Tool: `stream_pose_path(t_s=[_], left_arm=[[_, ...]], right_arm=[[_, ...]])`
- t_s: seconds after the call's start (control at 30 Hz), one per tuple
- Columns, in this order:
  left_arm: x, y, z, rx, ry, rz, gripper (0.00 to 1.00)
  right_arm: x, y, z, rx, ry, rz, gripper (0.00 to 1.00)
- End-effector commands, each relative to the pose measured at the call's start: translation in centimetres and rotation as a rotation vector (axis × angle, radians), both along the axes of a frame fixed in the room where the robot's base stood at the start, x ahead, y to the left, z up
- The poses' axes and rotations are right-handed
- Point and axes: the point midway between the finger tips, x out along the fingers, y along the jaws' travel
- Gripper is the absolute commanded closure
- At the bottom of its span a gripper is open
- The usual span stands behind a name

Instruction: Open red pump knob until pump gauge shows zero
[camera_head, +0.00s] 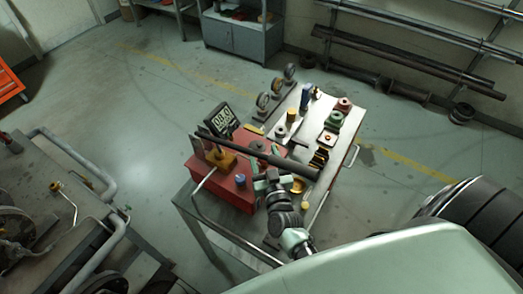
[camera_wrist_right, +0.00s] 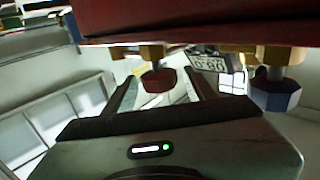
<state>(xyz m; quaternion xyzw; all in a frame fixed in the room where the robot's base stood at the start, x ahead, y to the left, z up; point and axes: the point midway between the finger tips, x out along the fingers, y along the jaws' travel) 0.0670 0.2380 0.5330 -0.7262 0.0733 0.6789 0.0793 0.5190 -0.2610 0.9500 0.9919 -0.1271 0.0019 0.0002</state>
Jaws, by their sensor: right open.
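The red pump body (camera_head: 222,187) sits on a metal cart. A black digital gauge (camera_head: 222,118) stands behind it; its digits are too small to read surely. It also shows in the right wrist view (camera_wrist_right: 212,62), inverted. The red knob (camera_wrist_right: 158,80) shows in the right wrist view on a brass fitting beneath the red body. My right gripper (camera_wrist_right: 162,84) is open, and the knob appears between its two fingers; I cannot tell whether they touch it. In the head view my right gripper (camera_head: 268,181) is at the pump's right side and the red knob cannot be made out. My left gripper is not in view.
A blue knob (camera_wrist_right: 275,90) is close beside my right gripper's finger. A long dark bar (camera_head: 262,154) lies across the pump top. The steel cart top (camera_head: 312,187) holds several valves and small parts. Another workbench with pipes (camera_head: 75,160) stands at left.

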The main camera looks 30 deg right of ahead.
Motion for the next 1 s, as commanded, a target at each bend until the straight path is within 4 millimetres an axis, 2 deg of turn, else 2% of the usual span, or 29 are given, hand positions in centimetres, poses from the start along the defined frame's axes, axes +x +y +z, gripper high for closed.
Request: stream_pose_path(t_s=[0.13,0.37,0.47,0.67,0.7,1.0], left_arm=[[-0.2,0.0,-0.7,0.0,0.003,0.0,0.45],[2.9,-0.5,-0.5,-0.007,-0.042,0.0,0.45],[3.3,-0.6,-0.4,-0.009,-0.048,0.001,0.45],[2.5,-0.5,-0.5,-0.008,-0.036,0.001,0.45],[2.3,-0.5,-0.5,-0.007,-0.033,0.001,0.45],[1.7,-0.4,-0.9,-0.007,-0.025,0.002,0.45]], right_arm=[[1.5,-0.4,-0.1,0.002,-0.001,0.0,0.45],[2.0,-0.5,0.0,0.0,0.0,0.001,0.45],[2.0,-0.5,0.0,0.0,0.0,0.001,0.45],[1.9,-0.5,0.0,0.0,0.001,0.001,0.98],[2.0,-0.5,0.0,0.0,0.001,0.001,1.0],[1.9,-0.5,-0.1,-0.003,0.003,0.039,1.0]])
